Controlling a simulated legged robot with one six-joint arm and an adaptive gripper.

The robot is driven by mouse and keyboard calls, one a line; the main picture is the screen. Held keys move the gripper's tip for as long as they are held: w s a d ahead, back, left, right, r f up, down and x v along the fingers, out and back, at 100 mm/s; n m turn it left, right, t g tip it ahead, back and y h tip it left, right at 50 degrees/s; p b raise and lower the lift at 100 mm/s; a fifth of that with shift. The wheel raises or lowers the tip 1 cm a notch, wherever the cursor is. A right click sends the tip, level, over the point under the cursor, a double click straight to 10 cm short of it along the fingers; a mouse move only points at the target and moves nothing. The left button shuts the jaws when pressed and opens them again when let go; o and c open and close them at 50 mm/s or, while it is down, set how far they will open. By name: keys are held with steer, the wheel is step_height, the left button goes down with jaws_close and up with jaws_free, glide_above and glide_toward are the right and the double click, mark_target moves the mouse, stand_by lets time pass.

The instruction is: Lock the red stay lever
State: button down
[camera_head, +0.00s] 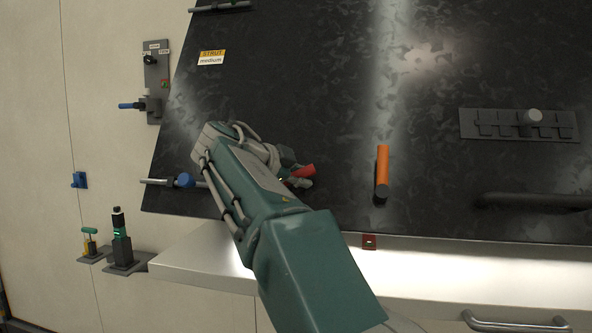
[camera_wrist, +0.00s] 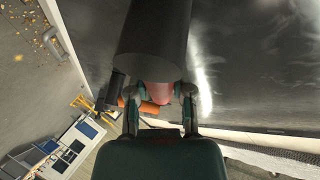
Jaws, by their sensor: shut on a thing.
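The red stay lever (camera_head: 304,171) shows as a short red piece at the end of my arm, against the dark panel (camera_head: 330,80). My gripper (camera_head: 296,181) is at the lever, partly hidden behind my own wrist. In the wrist view, the two fingers of my gripper (camera_wrist: 160,94) stand on either side of the lever's pinkish-red part (camera_wrist: 158,91) and are shut on it. A large dark cylinder (camera_wrist: 155,40) covers the upper middle of that view and hides much of the lever. Whether the lever is locked cannot be told.
An orange handle (camera_head: 382,168) stands right of the lever on the panel. A dark bar handle (camera_head: 530,201) and a grey slotted bracket (camera_head: 490,124) are farther right. A blue-knobbed rod (camera_head: 184,181) is at the panel's lower left. A pale ledge (camera_head: 205,259) runs below.

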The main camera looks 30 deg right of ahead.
steer(key=m, duration=0.1)
steer(key=f+m+y, duration=0.1)
steer(key=m, duration=0.1)
steer(key=shift+s+a+f+g, duration=0.1)
steer(key=shift+s+f+g, duration=0.2)
steer(key=shift+s+g, duration=0.1)
steer(key=shift+s+a+f+m+y, duration=0.2)
steer(key=shift+f+m+y, duration=0.25)
steer(key=shift+m+y, duration=0.35)
steer(key=shift+f, duration=0.15)
steer(key=shift+c, duration=2.4)
jaws_free()
steer(key=shift+s+a+r, duration=0.1)
steer(key=shift+a+r, duration=0.2)
steer(key=shift+r, duration=0.05)
steer(key=v, duration=1.1)
steer(key=shift+a, duration=0.25)
